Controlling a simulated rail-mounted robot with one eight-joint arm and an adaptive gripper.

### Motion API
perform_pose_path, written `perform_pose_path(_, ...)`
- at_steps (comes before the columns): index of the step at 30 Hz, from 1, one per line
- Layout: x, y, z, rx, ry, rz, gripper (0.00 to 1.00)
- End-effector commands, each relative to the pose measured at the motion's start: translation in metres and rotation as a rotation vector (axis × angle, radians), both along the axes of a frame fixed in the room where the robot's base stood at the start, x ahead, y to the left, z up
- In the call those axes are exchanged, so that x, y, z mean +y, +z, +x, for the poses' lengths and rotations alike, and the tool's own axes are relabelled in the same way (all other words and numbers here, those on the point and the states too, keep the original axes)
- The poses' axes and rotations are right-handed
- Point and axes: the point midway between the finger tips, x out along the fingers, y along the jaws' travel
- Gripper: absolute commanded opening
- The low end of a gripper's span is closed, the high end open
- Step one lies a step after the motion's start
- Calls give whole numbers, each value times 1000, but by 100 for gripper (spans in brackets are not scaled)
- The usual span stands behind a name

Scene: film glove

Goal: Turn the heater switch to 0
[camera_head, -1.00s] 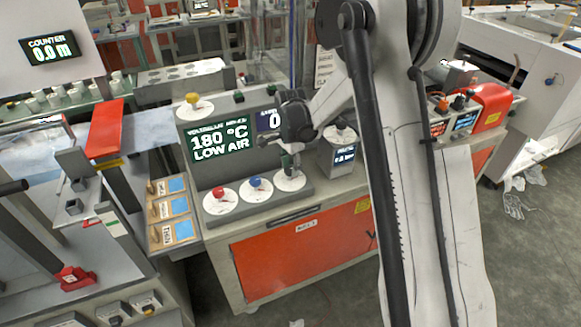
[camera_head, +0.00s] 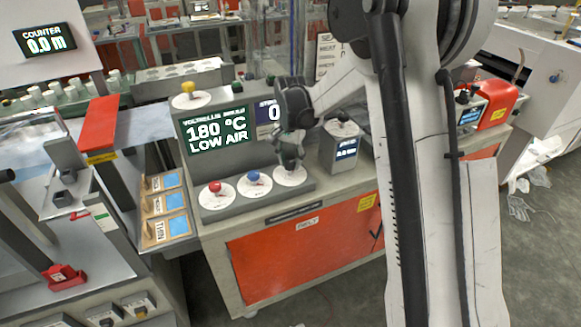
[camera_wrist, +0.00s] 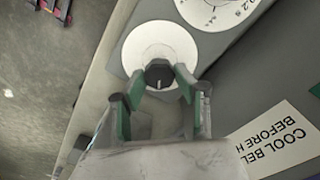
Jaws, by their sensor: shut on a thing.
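The switch is a black knob (camera_wrist: 158,74) with a pale pointer mark, on a round white dial plate (camera_wrist: 150,40) in the wrist view. In the head view this dial plate (camera_head: 291,178) is the rightmost of three on the heater's front ledge. My gripper (camera_wrist: 161,79) has its green-padded fingers shut on the knob, one on each side. In the head view my gripper (camera_head: 289,160) is pointed down at the dial and hides the knob. I cannot read the dial's marks. The heater's screen (camera_head: 216,133) reads 180 °C and LOW AIR.
A red knob (camera_head: 215,187) and a blue knob (camera_head: 253,177) sit on dials to the left. A yellow knob (camera_head: 188,87) is higher up. A grey box with a small display (camera_head: 346,148) stands close to the right. A "COOL BEL... BEFORE H..." label (camera_wrist: 279,140) lies beside the dial.

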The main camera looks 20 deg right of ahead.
Motion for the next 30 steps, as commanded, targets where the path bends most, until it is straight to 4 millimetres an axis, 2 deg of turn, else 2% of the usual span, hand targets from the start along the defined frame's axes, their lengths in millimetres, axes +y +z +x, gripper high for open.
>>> perform_pose_path(21, 2, -2, 1, -1, 673, 0, 3)
perform_pose_path(30, 3, 0, 1, -1, 893, 0, 3)
